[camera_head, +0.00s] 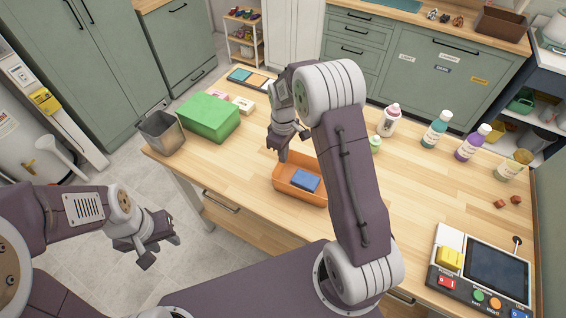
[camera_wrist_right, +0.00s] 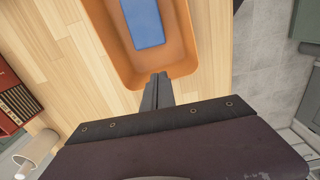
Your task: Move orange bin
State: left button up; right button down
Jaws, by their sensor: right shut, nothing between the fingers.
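The orange bin (camera_head: 284,187) stands on the wooden table near its front edge, with a blue block (camera_head: 306,181) lying inside. My right gripper (camera_head: 282,156) is shut and empty, pointing down at the bin's far left end. In the right wrist view, its closed fingertips (camera_wrist_right: 157,78) overlap the end wall of the bin (camera_wrist_right: 105,35); whether they touch it I cannot tell. The blue block also shows there (camera_wrist_right: 142,22). My right arm hides part of the table right of the bin. My left gripper (camera_head: 162,251) hangs off the table at lower left, its fingers apart and empty.
A green box (camera_head: 208,118) and a grey bin (camera_head: 162,133) stand at the table's left end. Several bottles (camera_head: 435,130) line the back right. A control panel with a screen (camera_head: 497,270) occupies the front right. Bare tabletop lies left of the orange bin.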

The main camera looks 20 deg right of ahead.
aim_at(283, 176)
notch_tip(283, 176, down, 9)
jog(key=shift+d+f+p, duration=0.1)
jog(key=shift+p, duration=0.6)
